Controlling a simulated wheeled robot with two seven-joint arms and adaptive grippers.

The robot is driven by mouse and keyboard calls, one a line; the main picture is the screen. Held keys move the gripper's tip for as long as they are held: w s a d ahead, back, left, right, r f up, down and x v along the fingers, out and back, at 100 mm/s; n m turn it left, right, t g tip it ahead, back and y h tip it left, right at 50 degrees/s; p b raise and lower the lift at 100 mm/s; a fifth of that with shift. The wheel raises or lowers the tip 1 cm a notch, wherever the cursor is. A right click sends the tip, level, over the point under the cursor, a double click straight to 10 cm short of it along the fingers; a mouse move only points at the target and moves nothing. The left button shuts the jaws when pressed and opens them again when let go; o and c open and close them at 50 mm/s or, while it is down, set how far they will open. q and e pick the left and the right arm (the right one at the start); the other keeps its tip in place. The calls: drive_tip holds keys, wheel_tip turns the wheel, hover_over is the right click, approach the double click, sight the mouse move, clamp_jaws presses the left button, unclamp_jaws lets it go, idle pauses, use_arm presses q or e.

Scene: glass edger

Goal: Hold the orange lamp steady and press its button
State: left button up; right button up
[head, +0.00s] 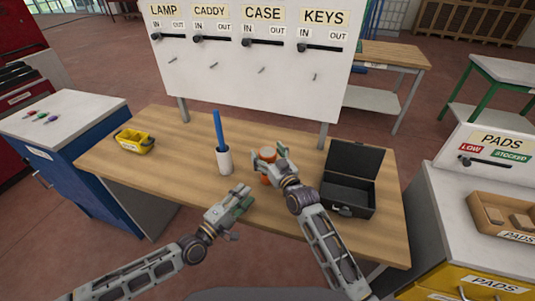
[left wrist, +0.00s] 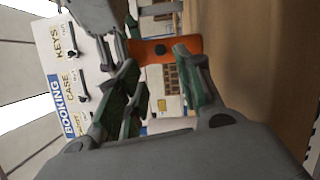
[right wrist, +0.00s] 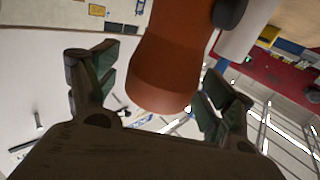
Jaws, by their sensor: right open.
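The orange lamp (head: 266,181) stands on the wooden table, partly hidden by my right gripper. My right gripper (head: 267,158) is open, with its fingers on either side of the lamp; in the right wrist view the lamp's orange body (right wrist: 165,75) shows between the spread fingers (right wrist: 160,85). I cannot tell whether they touch it. My left gripper (head: 239,198) is lower and to the left of the lamp, open and empty. In the left wrist view its fingers (left wrist: 157,75) are spread, and the orange lamp (left wrist: 185,46) with a dark round button (left wrist: 160,49) lies ahead, apart from them.
A white holder (head: 225,162) with a blue stick (head: 218,130) stands left of the lamp. An open black case (head: 348,190) is close on the right. A yellow caddy (head: 134,141) sits at the table's left. A labelled board (head: 250,75) rises behind. The front-left tabletop is clear.

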use_arm(q)
drive_tip(key=shift+c, duration=0.4)
use_arm(e)
drive_tip(key=c, duration=1.2)
use_arm(q)
clamp_jaws()
idle(0.3)
